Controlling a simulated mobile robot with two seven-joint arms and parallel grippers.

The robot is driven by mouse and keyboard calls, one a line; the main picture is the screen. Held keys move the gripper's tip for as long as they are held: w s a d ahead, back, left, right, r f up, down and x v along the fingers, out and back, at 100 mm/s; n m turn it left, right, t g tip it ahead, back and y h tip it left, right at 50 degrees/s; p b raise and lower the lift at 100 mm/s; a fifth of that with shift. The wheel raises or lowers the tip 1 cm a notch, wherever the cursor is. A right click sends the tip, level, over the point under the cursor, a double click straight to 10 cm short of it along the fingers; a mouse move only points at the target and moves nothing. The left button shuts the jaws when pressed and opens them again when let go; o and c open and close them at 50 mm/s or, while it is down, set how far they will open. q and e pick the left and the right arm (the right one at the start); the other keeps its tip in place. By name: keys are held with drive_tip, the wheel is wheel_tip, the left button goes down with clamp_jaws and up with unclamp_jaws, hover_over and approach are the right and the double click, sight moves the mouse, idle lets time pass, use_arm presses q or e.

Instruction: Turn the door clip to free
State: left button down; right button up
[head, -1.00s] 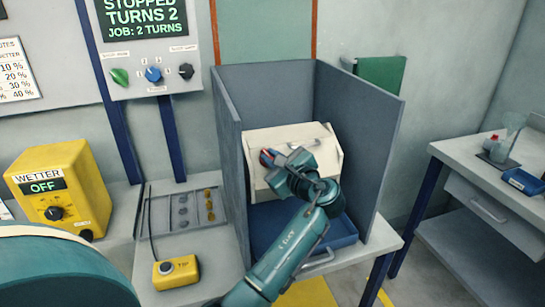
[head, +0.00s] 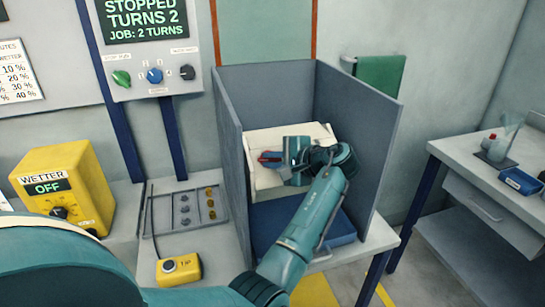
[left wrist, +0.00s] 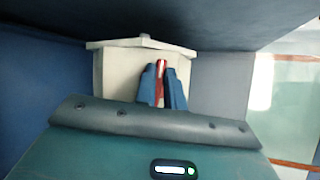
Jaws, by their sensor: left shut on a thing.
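The cream drum or box (head: 290,133) sits inside the grey-walled booth. The door clip (head: 264,159), a small red piece, is at its front left. My left gripper (head: 272,158) reaches it from the right and is shut on it. In the left wrist view the red and white clip (left wrist: 161,72) stands between my two blue fingers (left wrist: 161,88), against the pale box (left wrist: 118,72). The fingers hide part of the clip, and my wrist covers much of the box's front in the head view. My right gripper is not in view.
The booth's side walls (head: 365,150) stand close on both sides of my left arm. A blue tray (head: 262,225) lies below the box. A yellow TIP pendant (head: 180,270), a parts tray (head: 160,222) and the yellow wetter unit (head: 75,180) stand to the left.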

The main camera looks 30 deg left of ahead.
use_arm(q)
drive_tip(key=shift+n, duration=0.6)
drive_tip(key=shift+h, duration=0.4)
drive_tip(key=c, duration=1.5)
unclamp_jaws()
drive_tip(key=v, duration=0.6)
drive_tip(key=b+v, duration=0.1)
drive_tip(key=v, duration=0.6)
drive_tip(key=shift+w+d, duration=0.1)
drive_tip(key=shift+w, duration=0.1)
